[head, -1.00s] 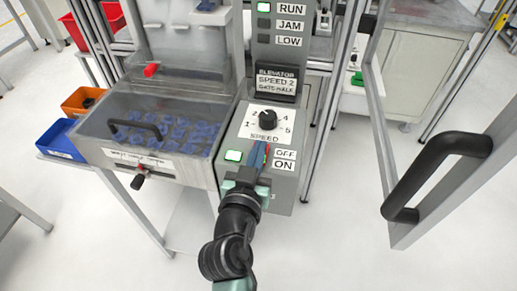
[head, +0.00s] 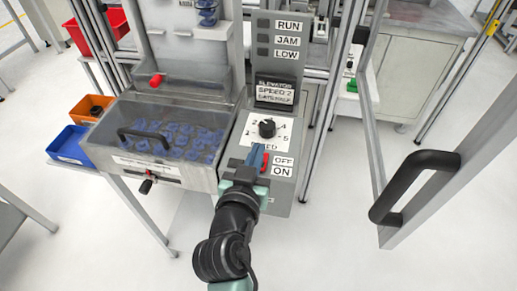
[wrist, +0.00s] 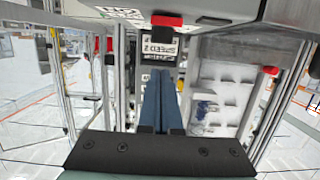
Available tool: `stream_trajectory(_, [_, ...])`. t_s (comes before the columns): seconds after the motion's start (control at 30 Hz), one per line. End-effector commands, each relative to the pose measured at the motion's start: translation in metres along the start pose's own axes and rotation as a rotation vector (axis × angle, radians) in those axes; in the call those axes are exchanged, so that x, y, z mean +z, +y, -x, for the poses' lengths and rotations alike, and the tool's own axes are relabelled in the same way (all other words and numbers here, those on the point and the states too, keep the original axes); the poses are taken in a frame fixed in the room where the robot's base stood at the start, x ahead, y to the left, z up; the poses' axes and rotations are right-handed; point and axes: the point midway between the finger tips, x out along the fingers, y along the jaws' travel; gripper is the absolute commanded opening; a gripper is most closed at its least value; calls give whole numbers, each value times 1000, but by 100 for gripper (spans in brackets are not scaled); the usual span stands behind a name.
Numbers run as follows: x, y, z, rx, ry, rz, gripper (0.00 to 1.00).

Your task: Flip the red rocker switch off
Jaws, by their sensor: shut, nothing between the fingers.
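The red rocker switch (head: 265,162) is on the grey control panel (head: 226,184), left of the OFF and ON labels and below the speed knob (head: 267,128). My gripper (head: 257,147) is shut and empty, its blue fingers beside the switch on its left in the head view, partly covering the panel there. Whether the fingers touch the switch cannot be told. In the wrist view the shut fingers (wrist: 161,75) point away from the camera, and the red switch (wrist: 167,19) shows beyond and above them. The RUN lamp (head: 263,25) is dark.
A clear-lidded bin (head: 110,160) of blue parts with a black handle stands left of the panel. A door frame with a large black handle (head: 420,160) stands at the right. Orange (head: 88,108) and blue (head: 70,144) trays are at the far left.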

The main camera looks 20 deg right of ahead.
Motion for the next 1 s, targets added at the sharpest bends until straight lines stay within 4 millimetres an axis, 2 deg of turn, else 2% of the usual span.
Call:
stream_trajectory(0.03, [0,-1,11,-3,2,1,0])
stream_trajectory(0.2, [-4,0,41,-3,1,0,0])
stream_trajectory(0.4, [-8,-1,62,-2,2,0,0])
stream_trajectory(1.0, [-9,0,67,-1,1,-1,0])
